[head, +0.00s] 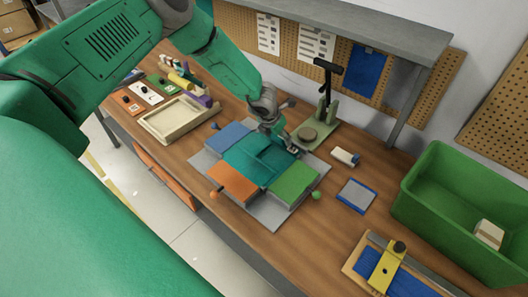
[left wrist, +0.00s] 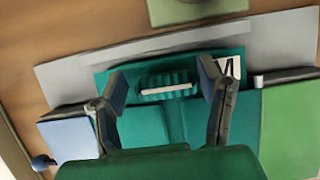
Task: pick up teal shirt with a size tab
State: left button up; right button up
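The teal shirt (head: 252,163) lies folded on a grey board with coloured panels. It also shows in the left wrist view (left wrist: 150,125), with a ribbed collar band (left wrist: 168,80) and a white size tab marked M (left wrist: 231,68). My left gripper (head: 284,140) is over the shirt's far edge. In the left wrist view its two fingers (left wrist: 162,82) are spread apart on either side of the collar, with nothing held between them. The right finger is close beside the size tab. I cannot tell whether the fingers touch the cloth. My right gripper is not in view.
Blue (head: 230,134), orange (head: 233,181) and green (head: 294,180) panels flank the shirt on the grey board (head: 270,214). A dark press (head: 326,88) stands just behind. A wooden tray (head: 175,121) is left, a green bin (head: 440,205) right.

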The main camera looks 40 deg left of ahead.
pick_arm(q)
jog(key=shift+d, duration=0.2)
jog(key=c, duration=0.6)
